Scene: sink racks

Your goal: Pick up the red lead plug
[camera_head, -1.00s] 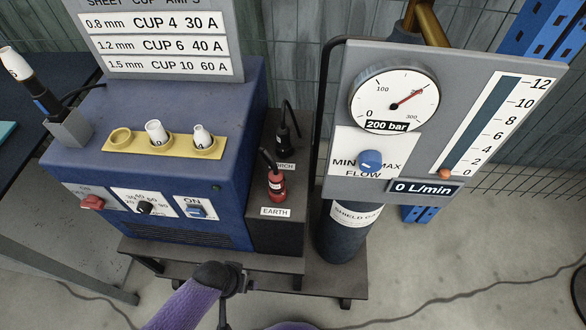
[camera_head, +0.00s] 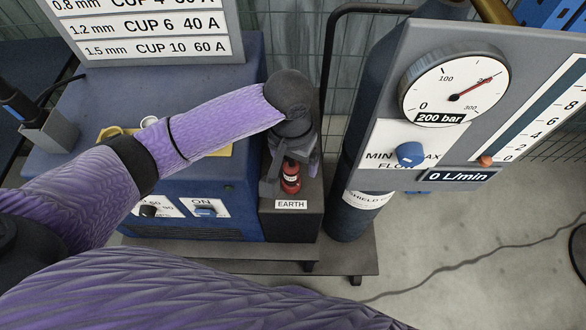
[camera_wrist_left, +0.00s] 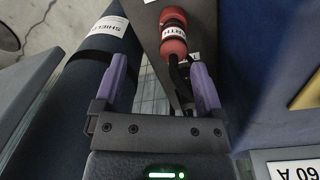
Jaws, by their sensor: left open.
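The red lead plug (camera_head: 290,178) stands upright in the dark box beside the blue welder, above the EARTH label (camera_head: 291,204). My left gripper (camera_head: 287,163) is above and around the top of it in the head view, partly hiding it. In the left wrist view the open gripper (camera_wrist_left: 160,72) has one finger on each side, and the red plug (camera_wrist_left: 174,36) lies beyond the fingertips, nearer the right finger. The plug's black lead (camera_wrist_left: 178,75) runs back between the fingers. Whether a finger touches the lead cannot be told. My right gripper is not in view.
The gauge panel (camera_head: 375,180) and the dark gas cylinder (camera_head: 350,215) stand close on the right. The blue welder (camera_head: 190,222) is on the left, its yellow cup strip (camera_head: 110,133) partly covered by my arm. The black torch plug is hidden.

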